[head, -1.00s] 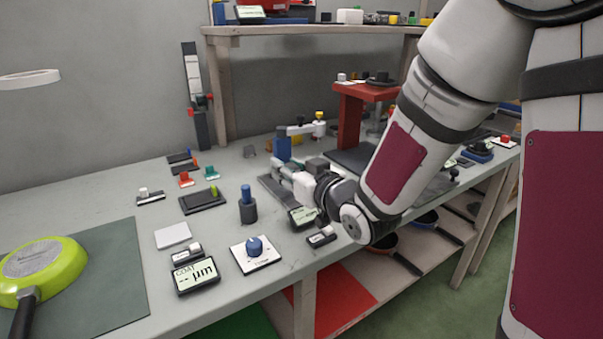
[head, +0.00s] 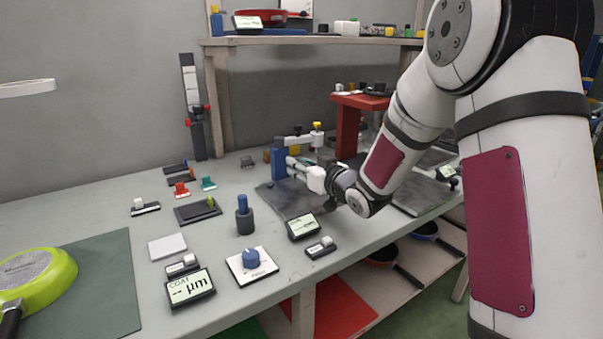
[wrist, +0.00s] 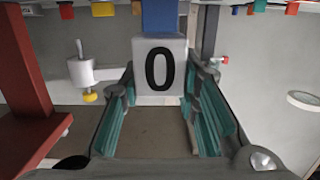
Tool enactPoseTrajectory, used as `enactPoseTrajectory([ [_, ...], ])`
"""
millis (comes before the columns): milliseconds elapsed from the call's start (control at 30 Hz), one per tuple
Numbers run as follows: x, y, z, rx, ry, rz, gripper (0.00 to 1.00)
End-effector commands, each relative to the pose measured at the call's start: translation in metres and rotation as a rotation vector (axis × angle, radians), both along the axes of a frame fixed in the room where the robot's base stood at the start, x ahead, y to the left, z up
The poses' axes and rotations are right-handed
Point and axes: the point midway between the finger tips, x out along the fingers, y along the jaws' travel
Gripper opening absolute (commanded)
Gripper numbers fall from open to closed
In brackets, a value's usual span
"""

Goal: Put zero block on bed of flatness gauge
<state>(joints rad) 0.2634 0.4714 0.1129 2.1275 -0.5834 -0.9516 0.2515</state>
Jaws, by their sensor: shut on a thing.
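The zero block (wrist: 160,75) is a pale block with a black 0, held between the teal-padded fingers of my gripper (wrist: 162,92) in the wrist view. That view looks upside down. The flatness gauge has a blue post (head: 279,160), a light arm with a yellow knob (head: 317,126), and a flat dark grey bed (head: 288,205). In the head view my gripper (head: 314,177) is over the bed, near the post. In the wrist view the blue post (wrist: 160,16) stands behind the block. I cannot tell whether the block touches the bed.
A red stand (head: 347,130) rises right of the gauge. A wooden shelf (head: 310,41) runs above the bench. Small readouts (head: 303,227) and a blue-knobbed plate (head: 251,265) lie in front. A green pan (head: 40,275) sits on a dark mat at left.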

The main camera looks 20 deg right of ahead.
Motion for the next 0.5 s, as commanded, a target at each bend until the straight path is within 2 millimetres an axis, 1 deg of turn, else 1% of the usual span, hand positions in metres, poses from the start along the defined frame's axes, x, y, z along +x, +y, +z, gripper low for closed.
enactPoseTrajectory([
  [33,0.0007,-0.0004,-0.0087,0.0,-0.001,-0.001,0.0],
  [100,0.0006,-0.0006,-0.0125,-0.001,-0.003,-0.001,0.0],
  [333,0.0003,-0.0004,-0.0114,-0.001,-0.006,-0.001,0.0],
  [500,0.0005,-0.0002,-0.0163,-0.001,-0.006,-0.001,0.0],
])
